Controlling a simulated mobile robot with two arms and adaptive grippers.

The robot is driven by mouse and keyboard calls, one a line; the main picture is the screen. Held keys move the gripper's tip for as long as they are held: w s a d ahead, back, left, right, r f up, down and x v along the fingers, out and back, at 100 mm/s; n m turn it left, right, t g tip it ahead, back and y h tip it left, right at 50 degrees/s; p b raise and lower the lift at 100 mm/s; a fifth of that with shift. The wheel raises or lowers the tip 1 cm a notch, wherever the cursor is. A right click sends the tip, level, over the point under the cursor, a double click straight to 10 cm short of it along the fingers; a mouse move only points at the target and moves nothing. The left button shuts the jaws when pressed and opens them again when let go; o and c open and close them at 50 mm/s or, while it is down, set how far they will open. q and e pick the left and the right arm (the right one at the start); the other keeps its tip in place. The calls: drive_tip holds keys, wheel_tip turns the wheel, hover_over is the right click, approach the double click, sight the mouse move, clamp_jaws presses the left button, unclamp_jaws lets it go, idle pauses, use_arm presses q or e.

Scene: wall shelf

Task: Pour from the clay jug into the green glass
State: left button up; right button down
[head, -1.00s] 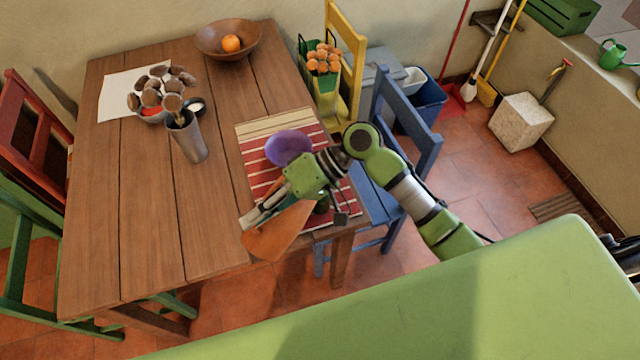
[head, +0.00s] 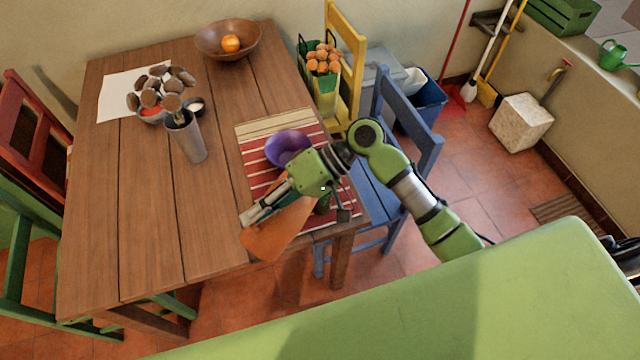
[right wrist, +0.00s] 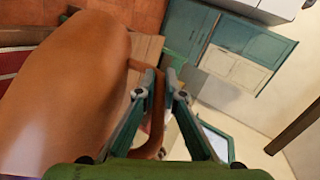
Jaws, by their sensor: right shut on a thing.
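The orange-brown clay jug (head: 272,236) is off the table, tilted, over the table's near right corner. My right gripper (head: 256,212) is shut on its handle (right wrist: 157,112). In the right wrist view the jug's body (right wrist: 75,85) fills the left side, and the fingers (right wrist: 166,85) close around the handle. The jug's mouth and contents do not show. A dark green piece (head: 322,204) beside the jug, under my gripper, may be the green glass; it is mostly hidden. My left gripper is not in view.
A purple bowl (head: 284,146) is on the red striped mat (head: 254,150), just behind my gripper. A metal cup (head: 188,142), a bowl with an orange (head: 212,44) and a white sheet (head: 114,100) are farther back. A blue chair (head: 424,150) stands at right. The table's left front is clear.

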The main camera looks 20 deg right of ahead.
drive_tip(key=shift+w+d+r+y+b, duration=0.15)
drive_tip(key=shift+r+y+b, duration=0.1)
drive_tip(key=shift+r, duration=0.15)
drive_tip(key=shift+w+d+r+y+b, duration=0.1)
drive_tip(key=shift+r+y, duration=0.15)
drive_tip(key=shift+r, duration=0.1)
idle(2.4)
